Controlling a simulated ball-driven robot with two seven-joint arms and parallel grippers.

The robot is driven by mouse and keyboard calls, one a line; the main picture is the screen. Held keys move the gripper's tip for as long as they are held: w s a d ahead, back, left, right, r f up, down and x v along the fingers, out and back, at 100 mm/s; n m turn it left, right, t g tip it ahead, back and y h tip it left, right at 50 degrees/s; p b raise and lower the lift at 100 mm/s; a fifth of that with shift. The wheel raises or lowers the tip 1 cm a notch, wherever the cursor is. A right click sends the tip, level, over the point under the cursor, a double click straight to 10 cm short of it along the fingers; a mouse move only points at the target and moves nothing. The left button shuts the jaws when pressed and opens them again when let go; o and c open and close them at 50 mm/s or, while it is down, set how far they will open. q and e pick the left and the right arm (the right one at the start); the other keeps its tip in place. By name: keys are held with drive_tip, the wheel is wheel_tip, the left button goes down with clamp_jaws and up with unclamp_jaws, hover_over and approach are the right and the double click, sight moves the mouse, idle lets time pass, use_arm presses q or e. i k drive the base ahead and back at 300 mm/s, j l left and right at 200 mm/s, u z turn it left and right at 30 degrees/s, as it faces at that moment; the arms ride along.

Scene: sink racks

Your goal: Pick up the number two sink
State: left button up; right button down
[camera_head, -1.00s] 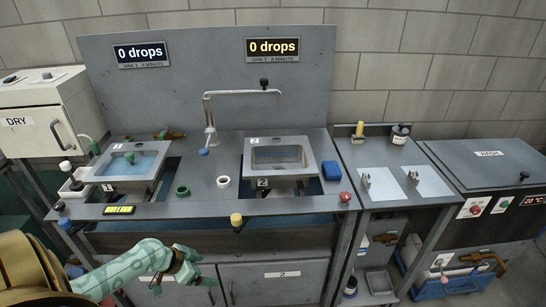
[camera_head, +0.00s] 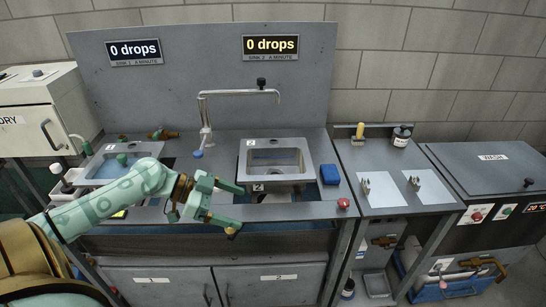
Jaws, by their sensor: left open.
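The number two sink (camera_head: 277,176) is a grey metal basin in the right opening of the bench top, with a "2" label on its front and another at its back left corner. My left gripper (camera_head: 238,208) is open and empty, just left of and in front of this sink, with its fingers pointing right. No contact with the sink can be made out. The number one sink (camera_head: 107,158) sits on the left, partly hidden by my left arm. My right gripper is out of view.
A tap (camera_head: 205,120) stands behind the sinks, its spout reaching above sink two. A blue sponge-like block (camera_head: 330,174) and a red knob (camera_head: 343,203) are to the right. A side table (camera_head: 385,155) and a wash unit (camera_head: 490,165) stand further right.

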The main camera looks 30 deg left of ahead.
sight(286, 166)
drive_tip(key=i+j, duration=0.3)
drive_tip(key=j, duration=0.15)
drive_tip(key=i+j, duration=0.65)
drive_tip(key=j, duration=0.2)
